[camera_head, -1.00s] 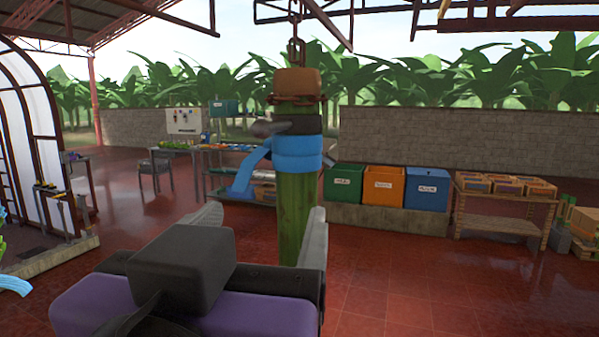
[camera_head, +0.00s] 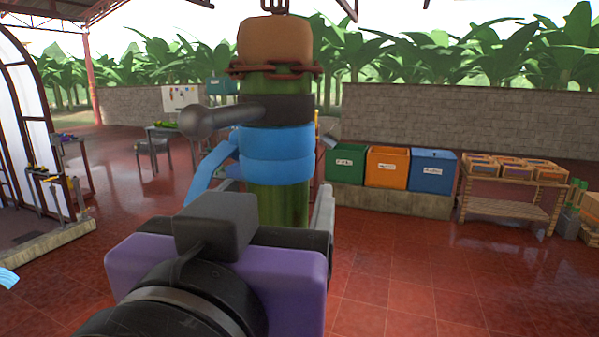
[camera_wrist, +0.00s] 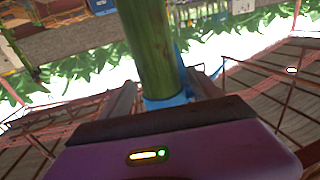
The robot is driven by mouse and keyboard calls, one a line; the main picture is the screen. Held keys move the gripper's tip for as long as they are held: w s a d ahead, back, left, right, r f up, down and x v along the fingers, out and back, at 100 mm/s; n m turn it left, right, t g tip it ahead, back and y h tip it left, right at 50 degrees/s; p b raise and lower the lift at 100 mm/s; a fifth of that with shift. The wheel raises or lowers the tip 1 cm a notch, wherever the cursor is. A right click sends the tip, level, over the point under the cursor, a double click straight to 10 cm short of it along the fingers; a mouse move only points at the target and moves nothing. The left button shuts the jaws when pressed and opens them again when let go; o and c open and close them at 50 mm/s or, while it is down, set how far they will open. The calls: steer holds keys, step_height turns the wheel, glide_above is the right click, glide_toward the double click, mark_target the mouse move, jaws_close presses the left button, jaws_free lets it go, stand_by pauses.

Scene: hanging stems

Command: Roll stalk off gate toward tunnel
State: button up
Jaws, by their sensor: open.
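The green stalk (camera_head: 277,207) hangs upright in front of me from a hook and chain, with a brown block (camera_head: 275,42) at its top. A black collar with a grey knob (camera_head: 210,120) and a blue wrap (camera_head: 275,155) go around it. My open gripper (camera_head: 285,222) is at the stalk's lower part; its purple and black body hides the stalk's lower end. In the wrist view the stalk (camera_wrist: 150,45) stands between the two fingers. Contact cannot be told. The white arched tunnel (camera_head: 25,120) is at the far left. I cannot make out a gate for certain.
Green, orange and blue bins (camera_head: 387,167) stand on a low ledge behind, right of the stalk. A wooden rack with trays (camera_head: 510,195) is at the right. A table (camera_head: 165,140) stands back left. The red tiled floor (camera_head: 420,275) is clear at right.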

steer(key=w, duration=0.2)
steer(key=w+p, duration=0.1)
steer(key=w, duration=0.2)
steer(key=shift+w+d, duration=0.35)
steer(key=shift+d, duration=0.05)
steer(key=shift+c, duration=0.3)
jaws_close()
